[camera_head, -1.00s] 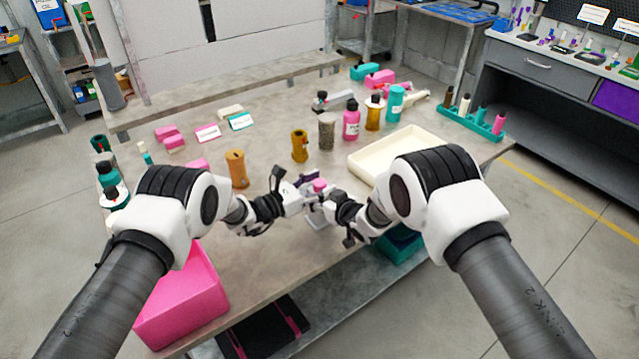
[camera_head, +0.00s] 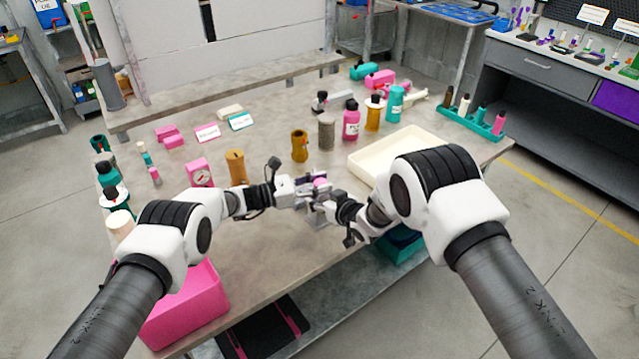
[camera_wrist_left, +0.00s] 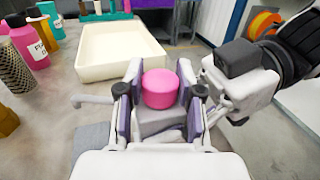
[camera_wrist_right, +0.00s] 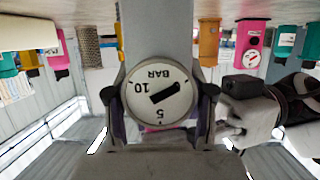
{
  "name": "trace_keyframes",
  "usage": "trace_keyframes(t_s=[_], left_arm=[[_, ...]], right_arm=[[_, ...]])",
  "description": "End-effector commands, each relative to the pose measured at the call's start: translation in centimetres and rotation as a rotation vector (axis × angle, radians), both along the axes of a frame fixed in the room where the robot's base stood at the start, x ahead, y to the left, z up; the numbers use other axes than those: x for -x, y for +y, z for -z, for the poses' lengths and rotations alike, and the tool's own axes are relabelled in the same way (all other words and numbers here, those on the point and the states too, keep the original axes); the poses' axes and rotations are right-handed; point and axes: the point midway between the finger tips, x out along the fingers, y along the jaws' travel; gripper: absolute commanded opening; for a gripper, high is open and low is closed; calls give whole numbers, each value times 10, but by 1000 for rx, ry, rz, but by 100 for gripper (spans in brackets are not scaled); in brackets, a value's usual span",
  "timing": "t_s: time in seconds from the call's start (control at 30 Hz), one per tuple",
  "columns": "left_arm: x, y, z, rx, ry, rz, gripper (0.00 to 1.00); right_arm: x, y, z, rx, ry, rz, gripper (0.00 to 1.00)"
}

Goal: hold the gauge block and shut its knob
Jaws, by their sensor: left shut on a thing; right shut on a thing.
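The gauge block (camera_wrist_right: 158,35) is a grey upright block with a white dial (camera_wrist_right: 180,92) marked BAR and a black pointer. It stands near the table's front edge. Its round pink knob (camera_wrist_left: 160,88) is on top and also shows in the head view (camera_head: 320,183). My left gripper (camera_wrist_left: 160,95) comes in from the left, shut with its pads on both sides of the knob. My right gripper (camera_wrist_right: 160,115) is shut on the block, one finger on each side around the dial. In the head view, the grippers hide much of the block.
A cream tray (camera_head: 362,167) lies behind right of the grippers. A brown part (camera_head: 299,146), a grey cylinder (camera_head: 326,132) and a pink bottle (camera_head: 351,120) stand behind. A pink gauge (camera_head: 200,174) stands left. A pink bin (camera_head: 190,305) is at the front left.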

Motion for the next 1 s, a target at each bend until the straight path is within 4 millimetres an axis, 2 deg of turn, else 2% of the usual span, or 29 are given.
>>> trace_keyframes(t_s=[0.23, 0.63, 0.67, 0.7, 1.0], left_arm=[[0, 1, 1, -7, -2, 84, 1], [1, 1, 1, -10, 1, 99, 0], [1, 1, 1, -10, 1, 99, 46], [1, 1, 1, -10, 1, 99, 60], [1, 1, 0, -9, 1, 99, 62]], right_arm=[[2, 3, 2, 3, 1, -8, 0], [2, 2, 2, 3, 2, -6, 0], [2, 2, 2, 3, 2, -6, 0], [2, 2, 2, 2, 2, -6, 0], [2, 1, 2, 2, 2, -4, 0]])
